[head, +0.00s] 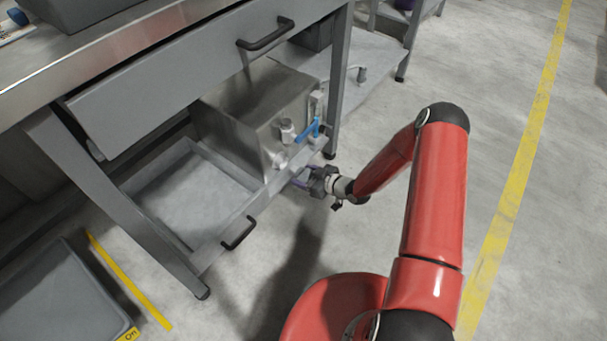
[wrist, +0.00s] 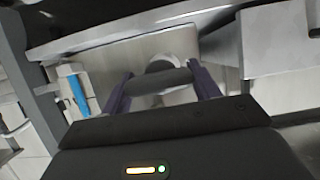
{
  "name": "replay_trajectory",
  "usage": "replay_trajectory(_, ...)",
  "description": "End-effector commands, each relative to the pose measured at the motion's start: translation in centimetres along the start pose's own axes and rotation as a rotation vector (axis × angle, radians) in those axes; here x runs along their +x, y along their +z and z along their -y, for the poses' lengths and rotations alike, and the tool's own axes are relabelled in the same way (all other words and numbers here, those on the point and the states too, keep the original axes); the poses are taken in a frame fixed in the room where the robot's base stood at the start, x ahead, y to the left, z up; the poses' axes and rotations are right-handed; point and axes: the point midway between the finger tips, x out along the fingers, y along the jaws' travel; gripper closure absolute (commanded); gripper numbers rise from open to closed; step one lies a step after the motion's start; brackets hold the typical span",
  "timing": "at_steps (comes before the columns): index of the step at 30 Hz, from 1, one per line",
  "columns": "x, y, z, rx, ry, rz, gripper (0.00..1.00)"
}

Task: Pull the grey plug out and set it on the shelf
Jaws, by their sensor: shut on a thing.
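A steel tank (head: 262,105) stands in the pulled-out lower tray of the grey bench. A pale round fitting (head: 280,160) is low on its front, below a blue lever (head: 312,129). My gripper (head: 303,178) is at the tank's front low edge, beside that fitting. In the wrist view my purple fingers (wrist: 162,86) are shut on the ends of a dark grey bar, which I take as the grey plug (wrist: 160,79). A light round part sits just behind it. I cannot tell whether the plug is still seated in the tank.
An open upper drawer (head: 190,80) overhangs the tank. The lower tray (head: 195,200) has bare floor left of the tank. A low shelf (head: 385,55) is behind the bench leg. A grey bin (head: 55,305) stands at bottom left. Floor to the right is clear.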

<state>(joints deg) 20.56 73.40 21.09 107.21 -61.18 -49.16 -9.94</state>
Motion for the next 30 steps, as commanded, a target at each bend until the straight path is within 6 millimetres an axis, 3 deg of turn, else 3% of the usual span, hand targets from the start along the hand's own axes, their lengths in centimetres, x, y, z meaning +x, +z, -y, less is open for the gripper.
replay_trajectory(30, -2.8, 1.1, -0.1, 0.000, 0.001, 0.000, 0.96)
